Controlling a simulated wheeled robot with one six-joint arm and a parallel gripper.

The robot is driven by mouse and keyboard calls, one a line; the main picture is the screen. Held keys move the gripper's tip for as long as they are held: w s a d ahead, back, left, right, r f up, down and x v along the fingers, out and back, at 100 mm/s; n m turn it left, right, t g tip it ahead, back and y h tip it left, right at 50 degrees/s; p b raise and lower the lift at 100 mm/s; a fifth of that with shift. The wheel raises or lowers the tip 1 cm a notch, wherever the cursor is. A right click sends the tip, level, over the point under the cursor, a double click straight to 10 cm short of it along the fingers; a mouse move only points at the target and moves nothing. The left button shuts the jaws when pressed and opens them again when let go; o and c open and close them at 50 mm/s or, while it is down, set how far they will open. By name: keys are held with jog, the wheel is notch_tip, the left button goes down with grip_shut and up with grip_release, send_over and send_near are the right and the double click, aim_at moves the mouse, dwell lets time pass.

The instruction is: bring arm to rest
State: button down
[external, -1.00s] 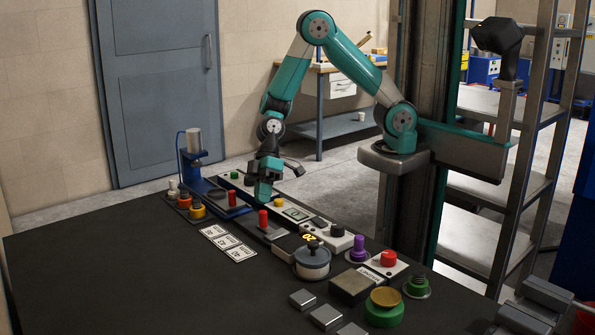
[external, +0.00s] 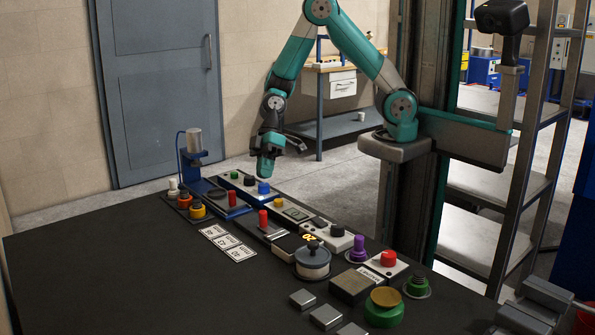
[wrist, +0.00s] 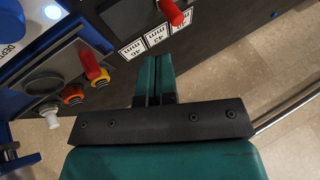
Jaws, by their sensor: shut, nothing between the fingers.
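My gripper (external: 264,172) hangs pointing down above the back of the dark table, just over a blue button (external: 263,188) on the long control panel. In the wrist view my gripper (wrist: 152,62) shows its two teal fingers closed together with nothing between them. My teal and grey arm bends up from its mount at the right and reaches over to the left. In the external view I cannot tell whether the fingertips touch the blue button.
A blue press (external: 192,155) stands at the left, with a red handle (external: 232,198) beside it. Another red handle (external: 263,220), a grey pot (external: 312,260), a purple knob (external: 358,247) and white cards (external: 228,242) sit on the table. The front left tabletop is clear.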

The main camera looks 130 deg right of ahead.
jog(key=s+a+r+n+g, duration=0.1)
jog(key=s+a+r+n, duration=0.15)
jog(key=a+r, duration=0.4)
jog(key=s+a+r+n+g, duration=0.2)
jog(key=s+a+r, duration=0.1)
jog(key=a, duration=0.7)
jog(key=s+a+r+n+g, duration=0.1)
jog(key=s+a+r, duration=0.2)
jog(key=s+a, duration=0.2)
jog(key=s+a+r+n+g, duration=0.1)
jog(key=s+a+r+n, duration=0.1)
jog(key=s, duration=0.9)
jog(key=a+r, duration=0.1)
jog(key=a, duration=0.1)
jog(key=shift+s+a+r+g+h, duration=0.2)
jog(key=shift+s+a+g+h, duration=0.1)
jog(key=shift+s+a, duration=0.1)
jog(key=c, duration=1.8)
grip_release()
jog(key=shift+n, duration=0.25)
